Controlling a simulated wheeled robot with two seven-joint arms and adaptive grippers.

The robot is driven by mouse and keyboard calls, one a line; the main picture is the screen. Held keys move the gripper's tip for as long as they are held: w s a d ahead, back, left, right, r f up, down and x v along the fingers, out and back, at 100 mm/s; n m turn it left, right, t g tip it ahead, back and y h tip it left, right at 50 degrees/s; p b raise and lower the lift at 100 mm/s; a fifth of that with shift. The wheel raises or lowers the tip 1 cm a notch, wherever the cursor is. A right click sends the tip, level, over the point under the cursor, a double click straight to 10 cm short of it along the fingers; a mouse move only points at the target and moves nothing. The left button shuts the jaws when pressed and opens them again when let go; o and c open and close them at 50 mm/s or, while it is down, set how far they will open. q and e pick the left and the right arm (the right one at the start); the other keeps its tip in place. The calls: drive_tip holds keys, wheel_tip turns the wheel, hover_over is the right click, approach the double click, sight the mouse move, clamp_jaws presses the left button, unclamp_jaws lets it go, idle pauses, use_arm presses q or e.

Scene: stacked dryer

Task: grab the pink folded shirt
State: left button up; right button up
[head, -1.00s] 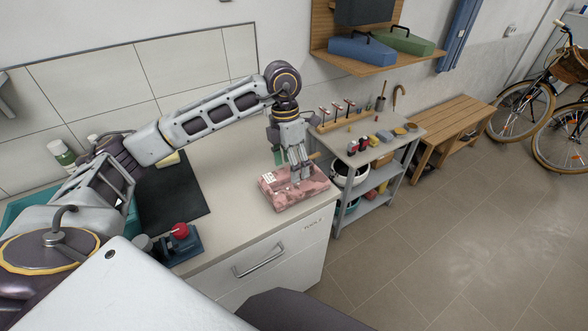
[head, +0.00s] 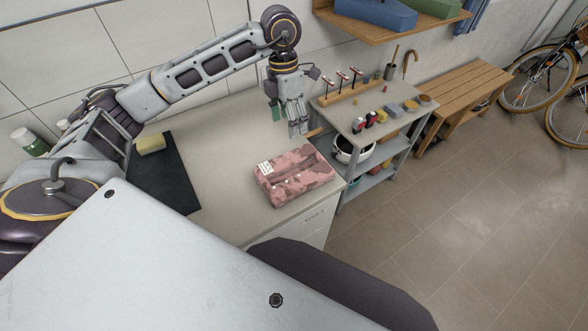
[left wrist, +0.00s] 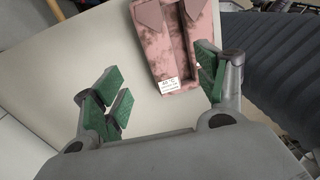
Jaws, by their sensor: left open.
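The pink folded shirt (head: 294,180) lies flat on the counter near its front right corner in the head view. It has a mottled pink pattern and a small white label. My left gripper (head: 295,130) is above and behind the shirt in the head view, apart from it. In the left wrist view the gripper (left wrist: 160,90) is open, with green finger pads spread wide. The shirt (left wrist: 176,45) shows there beyond the fingers, towards the right finger, its label facing the gripper. Nothing is between the pads. My right gripper is not in view.
The counter (head: 215,160) is clear around the shirt. A black mat (head: 165,180) with a yellow sponge (head: 150,143) lies to the left. A shelf cart (head: 375,125) with tools and small items stands close on the right, beside a wooden bench (head: 475,95).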

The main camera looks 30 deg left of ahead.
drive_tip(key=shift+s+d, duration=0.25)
use_arm(q)
hover_over(293, 157)
drive_tip(key=f, duration=0.7)
drive_tip(key=shift+a+f+p, duration=0.1)
drive_tip(key=shift+a+p, duration=0.25)
drive_tip(key=shift+f, duration=0.65)
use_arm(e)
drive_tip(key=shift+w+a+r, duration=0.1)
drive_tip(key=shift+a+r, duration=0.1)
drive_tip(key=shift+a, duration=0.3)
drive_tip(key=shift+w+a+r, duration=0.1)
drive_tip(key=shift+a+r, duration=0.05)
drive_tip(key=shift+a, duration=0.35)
